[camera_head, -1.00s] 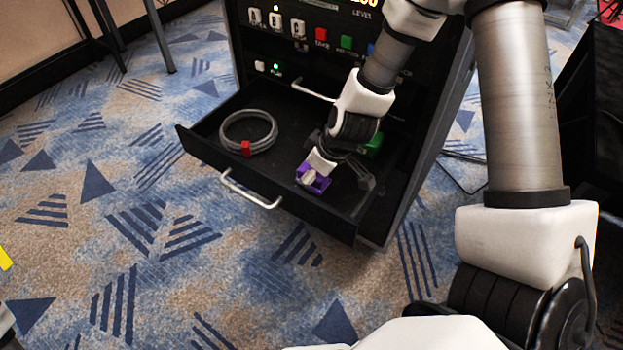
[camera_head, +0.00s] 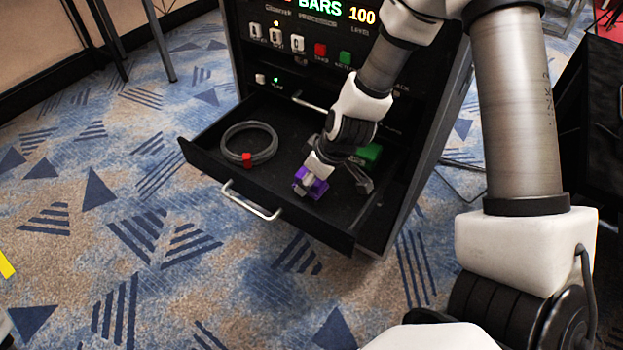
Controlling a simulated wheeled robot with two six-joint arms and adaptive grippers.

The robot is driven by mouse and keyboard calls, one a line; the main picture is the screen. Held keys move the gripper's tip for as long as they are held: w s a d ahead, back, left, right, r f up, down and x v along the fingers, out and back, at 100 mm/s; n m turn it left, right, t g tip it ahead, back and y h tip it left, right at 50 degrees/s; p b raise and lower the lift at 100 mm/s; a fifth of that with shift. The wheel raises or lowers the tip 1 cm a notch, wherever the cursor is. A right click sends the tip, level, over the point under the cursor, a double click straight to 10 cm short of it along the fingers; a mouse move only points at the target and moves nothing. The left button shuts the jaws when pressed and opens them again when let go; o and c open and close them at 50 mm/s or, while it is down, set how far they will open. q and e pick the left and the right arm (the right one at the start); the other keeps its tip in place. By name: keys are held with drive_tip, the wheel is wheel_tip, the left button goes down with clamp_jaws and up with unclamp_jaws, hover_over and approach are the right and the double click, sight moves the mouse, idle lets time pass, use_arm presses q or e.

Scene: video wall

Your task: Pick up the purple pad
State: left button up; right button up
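The purple pad (camera_head: 317,188) lies in the open black drawer, near its front wall and right of its middle. My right arm reaches down into the drawer from the upper right. My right gripper (camera_head: 334,184) is at the pad. Its fingers look spread, one over the pad's left part and a dark one to the right of the pad. Part of the pad is hidden behind the near finger, and I cannot tell whether they touch. My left gripper is not in view.
The drawer (camera_head: 225,172) has a silver front handle (camera_head: 250,203). A coiled grey cable (camera_head: 235,128) with a red clip (camera_head: 247,160) lies on its left side. A green block (camera_head: 371,153) lies behind my gripper. The cabinet panel (camera_head: 300,65) with buttons rises behind the drawer.

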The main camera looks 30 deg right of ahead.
sight(304, 173)
wheel_tip(304, 173, up, 5)
drive_tip(key=p, duration=0.3)
drive_tip(key=w+a+b, duration=0.1)
drive_tip(key=w+b, duration=0.1)
drive_tip(key=b, duration=0.1)
drive_tip(key=w+a+b, duration=0.1)
drive_tip(key=w+b, duration=0.2)
drive_tip(key=w+a+f+b, duration=0.1)
drive_tip(key=w+b, duration=0.2)
drive_tip(key=shift+a, duration=0.1)
drive_tip(key=w+a+p, duration=0.2)
drive_tip(key=w+a, duration=0.2)
drive_tip(key=w, duration=0.6)
drive_tip(key=shift+a+r, duration=0.15)
drive_tip(key=shift+r, duration=0.25)
